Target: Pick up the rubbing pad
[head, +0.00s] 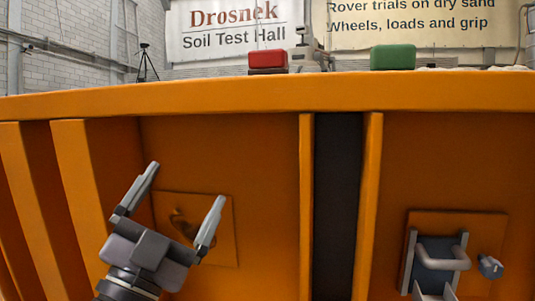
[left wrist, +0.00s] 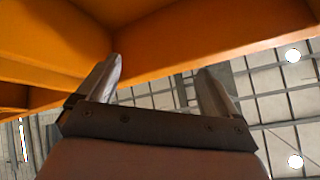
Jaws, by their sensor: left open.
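A blue-grey block with a light grey looped handle (head: 440,255) sits between metal side rails on an orange plate (head: 480,222) at the lower right of the head view. It may be the rubbing pad, but I cannot tell for sure. My left gripper (head: 184,188) is open and empty in front of the orange wall, well to the left of that block, with its fingers pointing up. In the left wrist view my open fingers (left wrist: 159,66) show nothing between them, and the block is not seen there. My right gripper is in neither view.
The orange sandbed wall (head: 270,185) has upright ribs and a dark vertical gap (head: 338,200). A small knob (head: 490,266) is right of the handled block. Red (head: 268,60) and green (head: 393,57) blocks show above the rim.

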